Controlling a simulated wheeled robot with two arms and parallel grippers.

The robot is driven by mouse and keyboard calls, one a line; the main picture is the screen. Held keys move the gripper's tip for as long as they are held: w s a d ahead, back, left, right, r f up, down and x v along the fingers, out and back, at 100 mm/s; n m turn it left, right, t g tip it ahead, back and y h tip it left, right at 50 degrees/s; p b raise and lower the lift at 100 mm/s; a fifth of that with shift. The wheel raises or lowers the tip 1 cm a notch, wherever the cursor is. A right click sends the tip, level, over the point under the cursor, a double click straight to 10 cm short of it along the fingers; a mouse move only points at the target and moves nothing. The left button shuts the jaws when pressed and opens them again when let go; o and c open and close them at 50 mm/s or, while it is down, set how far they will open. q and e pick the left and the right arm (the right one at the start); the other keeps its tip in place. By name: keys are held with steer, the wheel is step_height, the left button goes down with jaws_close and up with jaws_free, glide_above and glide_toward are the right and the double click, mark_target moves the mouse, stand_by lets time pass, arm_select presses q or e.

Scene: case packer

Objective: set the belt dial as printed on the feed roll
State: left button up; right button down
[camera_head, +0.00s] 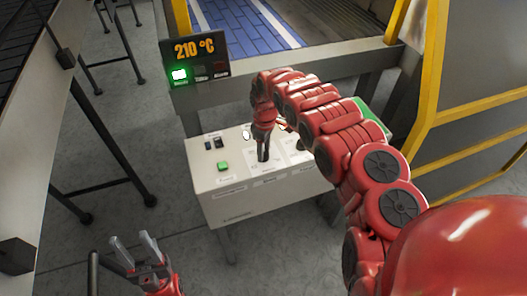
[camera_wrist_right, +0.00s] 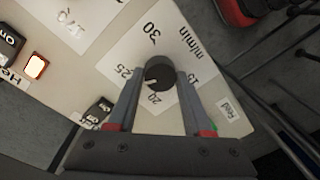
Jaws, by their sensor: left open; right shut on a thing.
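In the right wrist view, the black belt dial (camera_wrist_right: 159,73) sits on a white scale plate (camera_wrist_right: 180,45) printed 15, 20, 25, 30 and m/min. Its pale pointer mark faces between 20 and 25. My right gripper (camera_wrist_right: 158,98) has its fingers on either side of the dial and is shut on it. In the head view my right gripper (camera_head: 263,152) reaches down to the control box (camera_head: 245,203), hiding the dial. My left gripper (camera_head: 135,250) is open and empty, low at the left, away from the box. I cannot make out any print on a feed roll.
A display (camera_head: 195,57) above the box reads 210 °C, with a green light lit. A green button (camera_head: 223,166) and small black switches (camera_head: 213,143) are on the box's left. A blue belt (camera_head: 245,25) runs behind. A yellow frame (camera_head: 430,90) stands at right.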

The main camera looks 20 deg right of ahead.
steer(key=m+b, duration=0.2)
steer(key=m, duration=0.2)
steer(key=shift+m+b, duration=0.3)
steer(key=shift+b, duration=0.1)
steer(key=m, duration=0.2)
steer(key=shift+m+b, duration=0.3)
steer(key=shift+b, duration=0.1)
steer(key=m, duration=0.2)
steer(key=shift+r+m+p, duration=0.15)
steer(key=shift+m+p, duration=0.15)
steer(key=shift+m, duration=0.1)
steer(key=m, duration=0.2)
steer(key=shift+s+m+t+p, duration=0.1)
steer(key=shift+m+t+p, duration=0.2)
steer(key=shift+p, duration=0.05)
steer(key=m+p, duration=0.1)
steer(key=m, duration=0.4)
steer(key=shift+m, duration=0.4)
steer(key=shift+c, duration=1.6)
jaws_free()
